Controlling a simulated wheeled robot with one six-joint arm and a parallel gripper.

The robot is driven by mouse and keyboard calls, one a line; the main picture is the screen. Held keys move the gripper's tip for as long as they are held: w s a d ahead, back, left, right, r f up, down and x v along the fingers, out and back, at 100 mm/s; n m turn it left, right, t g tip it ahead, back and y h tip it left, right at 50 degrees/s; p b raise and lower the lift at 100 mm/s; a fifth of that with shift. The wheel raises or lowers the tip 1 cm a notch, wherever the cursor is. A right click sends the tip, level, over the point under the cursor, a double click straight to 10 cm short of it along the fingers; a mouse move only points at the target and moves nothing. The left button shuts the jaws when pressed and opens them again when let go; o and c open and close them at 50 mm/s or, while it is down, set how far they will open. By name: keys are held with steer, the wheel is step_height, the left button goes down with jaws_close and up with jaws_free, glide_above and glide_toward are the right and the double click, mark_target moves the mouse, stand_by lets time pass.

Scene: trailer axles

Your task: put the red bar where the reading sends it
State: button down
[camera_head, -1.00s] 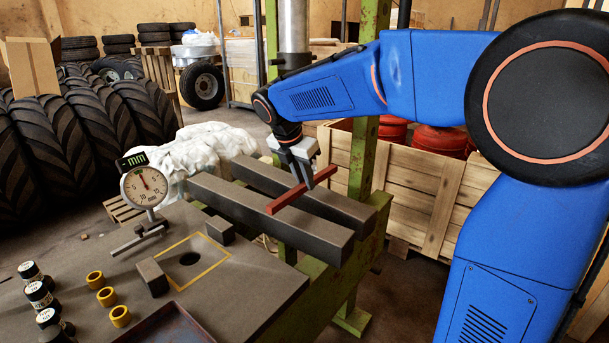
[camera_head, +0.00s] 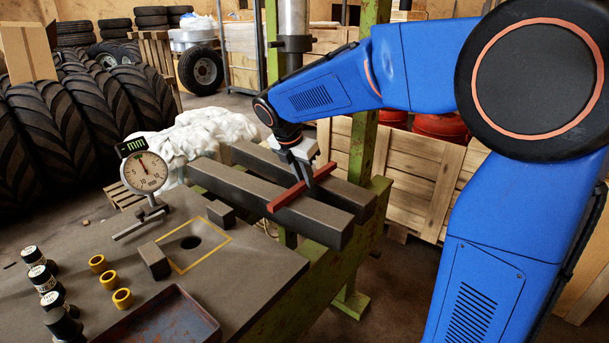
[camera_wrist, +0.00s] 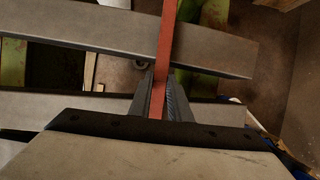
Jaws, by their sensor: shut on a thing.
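My gripper (camera_head: 303,176) is shut on the red bar (camera_head: 284,201). The bar lies across the two grey beams (camera_head: 236,188), close above or touching them; I cannot tell which. In the wrist view the red bar (camera_wrist: 166,50) runs up from between the fingers (camera_wrist: 160,95). A round dial gauge marked "mm" (camera_head: 144,172) stands on the table at the left. Its thin needle points up, slightly left of the top; the exact value is too small to read.
Several yellow rings (camera_head: 110,279) and several dark labelled bottles (camera_head: 42,278) stand at the table's left. A dark, rusty tray (camera_head: 165,318) lies at the front. A green post (camera_head: 362,130) rises behind the beams. Wooden crates (camera_head: 410,180) stand behind.

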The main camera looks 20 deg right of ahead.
stand_by(0.3)
steer(key=c, duration=1.6)
jaws_free()
steer(key=shift+o, duration=0.2)
steer(key=shift+f, duration=0.1)
steer(key=v, duration=1.7)
steer(key=shift+r, duration=0.3)
steer(key=s+d+f+m+y, duration=0.1)
steer(key=s+d+f+m, duration=0.4)
steer(key=s, duration=0.3)
steer(key=s+d+f+m+y, duration=0.1)
steer(key=s+d+f+m, duration=0.2)
steer(key=s+d+m, duration=0.35)
steer(key=s+d+f+m+t+y, duration=0.1)
steer(key=s+f+m+t, duration=0.1)
steer(key=s+f+m, duration=0.9)
steer(key=s+m, duration=0.2)
steer(key=s, duration=0.1)
steer(key=shift+s+d+f+m+y, duration=0.25)
steer(key=shift+d+f+m+y, duration=0.05)
steer(key=shift+m+y, duration=0.1)
